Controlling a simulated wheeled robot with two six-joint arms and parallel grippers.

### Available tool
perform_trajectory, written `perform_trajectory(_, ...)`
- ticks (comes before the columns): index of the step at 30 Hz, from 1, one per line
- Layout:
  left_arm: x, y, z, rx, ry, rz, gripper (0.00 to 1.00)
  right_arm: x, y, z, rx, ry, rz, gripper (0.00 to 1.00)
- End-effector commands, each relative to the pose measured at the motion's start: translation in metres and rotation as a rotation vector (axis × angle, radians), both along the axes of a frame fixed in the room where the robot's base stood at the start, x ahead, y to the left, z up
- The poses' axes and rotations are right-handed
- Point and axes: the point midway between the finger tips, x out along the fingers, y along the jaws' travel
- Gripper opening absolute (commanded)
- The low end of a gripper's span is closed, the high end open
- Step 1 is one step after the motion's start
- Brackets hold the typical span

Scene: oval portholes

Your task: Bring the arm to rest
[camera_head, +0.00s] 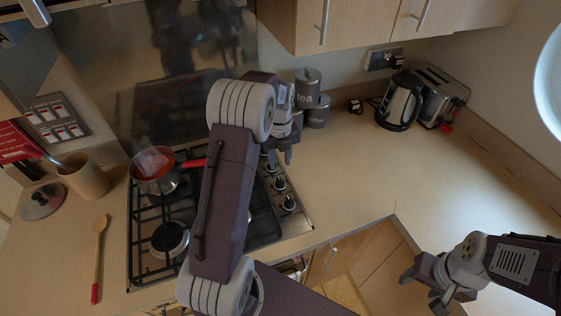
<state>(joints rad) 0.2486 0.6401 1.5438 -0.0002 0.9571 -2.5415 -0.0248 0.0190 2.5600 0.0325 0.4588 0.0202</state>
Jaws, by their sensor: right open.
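My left arm rises from the bottom middle, bends over the hob and reaches toward the back. My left gripper (280,157) points down above the right rear side of the hob, near the grey canisters. Its fingertips are small and partly hidden by its wrist, so I cannot tell how far apart they are. My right arm comes in from the right edge. My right gripper (421,289) is open and empty, low at the lower right, in front of the worktop's edge.
A steaming pan (155,181) with a red handle stands on the gas hob (137,240). Grey canisters (307,88), a kettle (400,101) and a toaster (441,92) stand at the back. A wooden spoon (98,255) and a utensil pot (84,176) are at left. The right worktop (380,175) is clear.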

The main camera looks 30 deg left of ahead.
Motion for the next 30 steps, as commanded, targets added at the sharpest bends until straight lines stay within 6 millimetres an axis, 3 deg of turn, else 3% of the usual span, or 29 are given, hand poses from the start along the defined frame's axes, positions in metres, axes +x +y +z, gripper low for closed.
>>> perform_trajectory(8, 0.002, -0.005, 0.001, 0.001, -0.005, -0.012, 0.35, 0.0, 0.0, -0.001, 0.0, 0.0, 0.0, 0.55)
perform_trajectory(11, 0.01, -0.021, 0.024, 0.013, -0.058, -0.052, 0.35, 0.0, 0.0, -0.003, 0.0, 0.0, 0.0, 0.55)
perform_trajectory(15, -0.032, -0.067, 0.045, 0.006, -0.069, -0.07, 0.35, 0.0, 0.0, -0.008, 0.0, 0.0, 0.0, 0.55)
perform_trajectory(21, -0.101, -0.102, 0.035, -0.028, -0.076, 0.473, 0.35, 0.0, 0.0, -0.01, 0.0, 0.0, 0.0, 0.55)
perform_trajectory(30, -0.181, -0.114, -0.001, -0.066, -0.04, 1.542, 0.35, 0.0, 0.0, -0.011, 0.0, 0.0, 0.0, 0.55)
